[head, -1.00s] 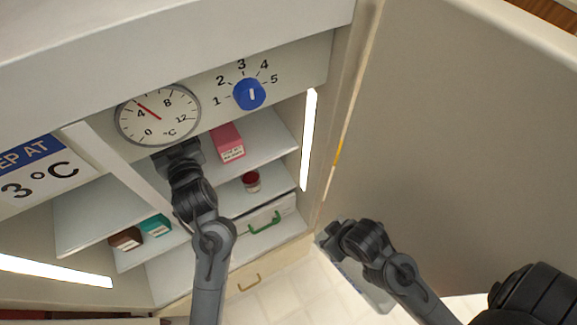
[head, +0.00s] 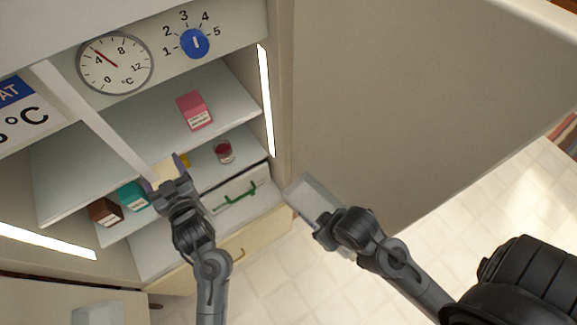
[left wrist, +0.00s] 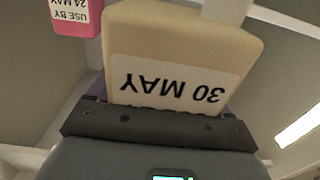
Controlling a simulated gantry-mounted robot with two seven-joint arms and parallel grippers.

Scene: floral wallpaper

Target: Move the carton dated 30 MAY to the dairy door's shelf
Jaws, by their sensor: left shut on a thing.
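The cream carton, its label reading 30 MAY, fills the middle of the left wrist view (left wrist: 180,50). In the head view the carton (head: 163,172) shows only as a small pale patch between the fingers. My left gripper (head: 166,174) is shut on it, in front of the fridge shelves. My right gripper (head: 322,226) is beside a pale grey panel (head: 312,198) near the door's lower edge; its fingers are hard to make out. The large open door (head: 400,90) shows as a plain beige face; no door shelf can be made out for certain.
A pink carton (head: 194,110) stands on the upper fridge shelf (head: 235,90). The tiled floor (head: 480,215) at right looks clear.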

